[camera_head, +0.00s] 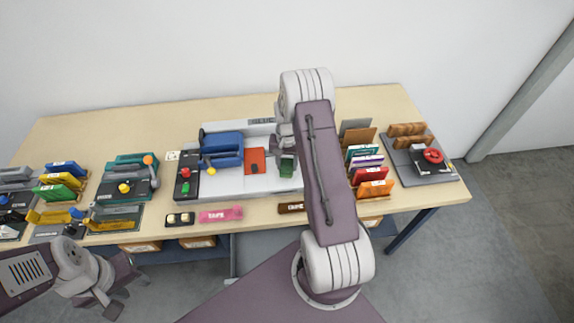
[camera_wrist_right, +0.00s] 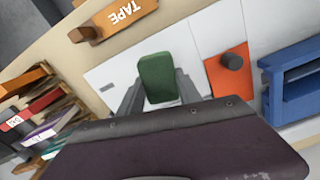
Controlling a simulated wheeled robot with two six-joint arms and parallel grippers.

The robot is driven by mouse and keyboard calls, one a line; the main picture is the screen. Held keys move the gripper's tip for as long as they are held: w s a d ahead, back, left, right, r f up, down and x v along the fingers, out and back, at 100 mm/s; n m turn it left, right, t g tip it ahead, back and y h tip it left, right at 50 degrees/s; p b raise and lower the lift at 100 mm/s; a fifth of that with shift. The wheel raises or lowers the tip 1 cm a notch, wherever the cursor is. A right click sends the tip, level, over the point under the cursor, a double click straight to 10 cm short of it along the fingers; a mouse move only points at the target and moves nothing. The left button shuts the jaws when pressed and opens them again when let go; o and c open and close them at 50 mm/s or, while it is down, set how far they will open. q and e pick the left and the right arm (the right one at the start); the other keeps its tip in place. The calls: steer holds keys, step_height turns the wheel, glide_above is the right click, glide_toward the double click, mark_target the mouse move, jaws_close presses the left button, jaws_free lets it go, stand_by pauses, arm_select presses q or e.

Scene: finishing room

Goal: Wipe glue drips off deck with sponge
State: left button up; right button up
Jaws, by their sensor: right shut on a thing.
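The green sponge (camera_head: 287,166) is held in my right gripper (camera_head: 285,152) over the right part of the pale grey deck (camera_head: 222,184). In the right wrist view the sponge (camera_wrist_right: 158,77) stands between the two grey fingers, with the pale deck (camera_wrist_right: 188,42) behind it. I cannot tell whether the sponge touches the deck. No glue drips can be made out; my right arm hides part of the deck. My left gripper (camera_head: 118,287) is low at the left, off the table's front edge, and its jaws are unclear.
An orange-red plate (camera_head: 255,161) and a blue part (camera_head: 222,148) sit on the deck left of the sponge. A pink tape holder (camera_head: 220,215) lies in front. Colourful upright cards (camera_head: 370,175) stand to the right. The table's back strip is clear.

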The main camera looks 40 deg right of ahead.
steer(key=r+p, duration=0.1)
steer(key=r, duration=0.1)
steer(key=shift+w+a+r+p, duration=0.15)
steer(key=shift+a+r+p, duration=0.05)
steer(key=shift+r+p, duration=0.2)
steer(key=shift+d+r+p, duration=0.1)
steer(key=shift+r+p, duration=0.45)
steer(key=shift+r, duration=0.15)
